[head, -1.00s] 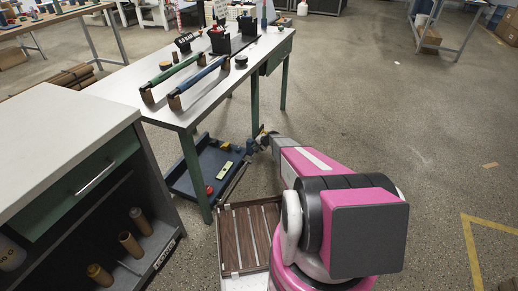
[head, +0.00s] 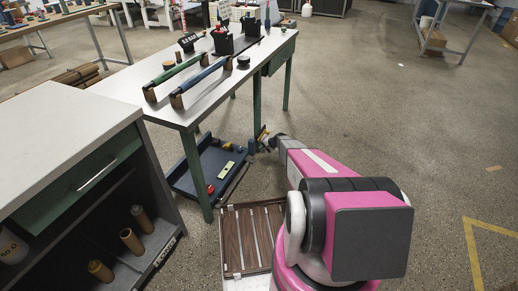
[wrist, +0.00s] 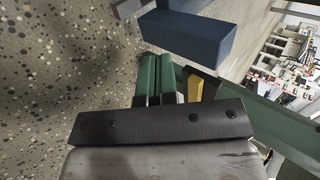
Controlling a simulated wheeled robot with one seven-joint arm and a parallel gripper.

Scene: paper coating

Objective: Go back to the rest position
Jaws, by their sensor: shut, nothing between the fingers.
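My gripper (head: 264,138) is at the far end of my pink and grey arm, low beside the long work table (head: 215,84). It is small in the head view, close to a blue tray (head: 190,186) under the table. The gripper is shut and I see nothing held in it. In the wrist view, a dark blue block (wrist: 195,35) lies just beyond the gripper's dark mount, and green and yellow parts show between them. I cannot tell whether anything touches.
A grey cabinet (head: 65,140) with tubes on its lower shelf stands at the left. A blue roller (head: 205,78) and a green roller (head: 177,70) lie on the work table. A slatted wooden surface (head: 235,235) is beside my arm.

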